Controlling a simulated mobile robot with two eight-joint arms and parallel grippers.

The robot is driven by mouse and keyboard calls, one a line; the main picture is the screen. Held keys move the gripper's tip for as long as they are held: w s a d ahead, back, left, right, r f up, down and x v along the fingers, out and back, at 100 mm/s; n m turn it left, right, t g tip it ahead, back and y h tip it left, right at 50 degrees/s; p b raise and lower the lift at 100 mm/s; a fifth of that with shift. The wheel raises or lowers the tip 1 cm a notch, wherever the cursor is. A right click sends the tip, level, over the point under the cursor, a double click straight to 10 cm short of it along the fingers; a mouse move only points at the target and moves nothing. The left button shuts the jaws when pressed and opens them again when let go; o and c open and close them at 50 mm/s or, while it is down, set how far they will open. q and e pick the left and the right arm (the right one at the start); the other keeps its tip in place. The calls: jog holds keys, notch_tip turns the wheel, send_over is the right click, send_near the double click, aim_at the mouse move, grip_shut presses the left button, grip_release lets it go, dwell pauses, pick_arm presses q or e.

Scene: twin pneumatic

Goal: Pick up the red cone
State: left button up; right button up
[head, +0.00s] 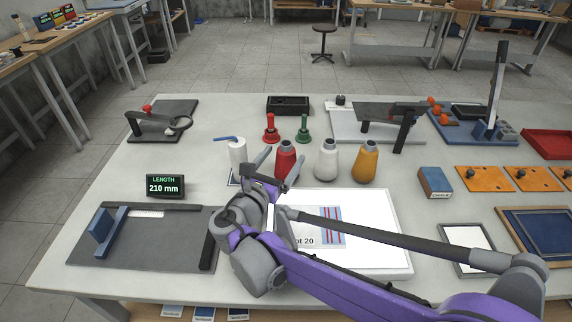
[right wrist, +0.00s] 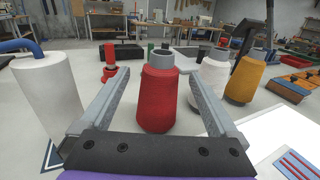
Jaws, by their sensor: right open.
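The red cone (head: 285,158) is a spool of red thread with a grey top, upright on the table in the head view, partly hidden by my right gripper (head: 279,169). In the right wrist view the red cone (right wrist: 159,98) stands just ahead, centred between the fingers of my right gripper (right wrist: 158,97). The gripper is open, with one finger to each side, and I see no contact. My left gripper is in neither view.
A white cone (head: 326,161) and an orange cone (head: 366,164) stand to the right. A white cylinder (head: 238,156) with a blue arm stands left. Red (head: 271,131) and green (head: 304,131) handled tools are behind. A white board (head: 375,225) lies in front.

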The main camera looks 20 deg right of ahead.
jog(key=x, duration=0.2)
jog(key=shift+w+d, duration=0.2)
jog(key=shift+d, duration=0.05)
grip_shut()
dwell(0.3)
